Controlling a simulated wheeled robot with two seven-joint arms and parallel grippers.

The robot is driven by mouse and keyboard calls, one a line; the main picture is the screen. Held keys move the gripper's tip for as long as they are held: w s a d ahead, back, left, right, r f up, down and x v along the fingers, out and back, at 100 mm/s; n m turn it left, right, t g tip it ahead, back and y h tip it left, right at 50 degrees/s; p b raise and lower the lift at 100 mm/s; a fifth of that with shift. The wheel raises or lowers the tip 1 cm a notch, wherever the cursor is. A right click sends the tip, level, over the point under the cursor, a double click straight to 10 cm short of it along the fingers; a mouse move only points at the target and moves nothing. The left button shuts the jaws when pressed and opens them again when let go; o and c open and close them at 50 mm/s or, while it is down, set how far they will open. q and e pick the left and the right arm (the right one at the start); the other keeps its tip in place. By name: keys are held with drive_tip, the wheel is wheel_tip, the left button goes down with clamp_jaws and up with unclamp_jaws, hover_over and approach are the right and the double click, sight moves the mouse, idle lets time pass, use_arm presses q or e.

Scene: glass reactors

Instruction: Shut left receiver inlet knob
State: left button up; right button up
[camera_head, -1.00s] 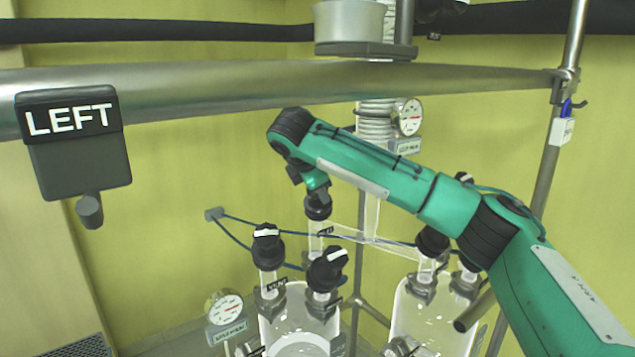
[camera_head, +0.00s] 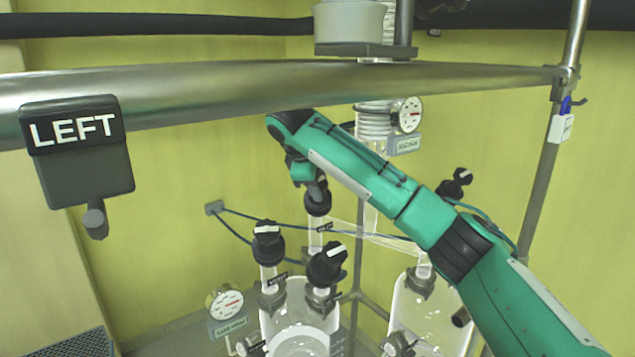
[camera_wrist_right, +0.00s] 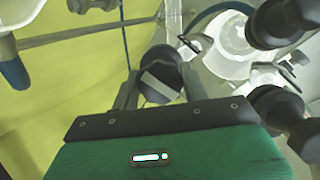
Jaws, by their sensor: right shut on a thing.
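The left receiver (camera_head: 298,318) is a glass vessel at the bottom centre of the head view, with several black knobs on top. Its rear knob (camera_head: 318,203), on the inlet tube, sits under my right gripper (camera_head: 314,188). In the right wrist view this black knob (camera_wrist_right: 160,72) with a pale bar stands between the fingers. My right gripper is shut on it from above. Two other black knobs, a left one (camera_head: 267,242) with a white bar and a front one (camera_head: 328,263) with a white bar, stand nearer. My left gripper is not in view.
A second glass receiver (camera_head: 425,310) stands to the right, partly behind my right arm. A steel rail (camera_head: 230,90) crosses above, with a LEFT sign (camera_head: 76,130). A gauge (camera_head: 225,302) is at lower left. Thin cables run behind the knobs.

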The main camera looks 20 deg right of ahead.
idle(0.3)
drive_tip(key=o, duration=1)
drive_tip(key=b+v, duration=0.3)
drive_tip(key=v, duration=1)
drive_tip(key=shift+s+a+r, duration=0.2)
drive_tip(key=shift+a+r, duration=0.05)
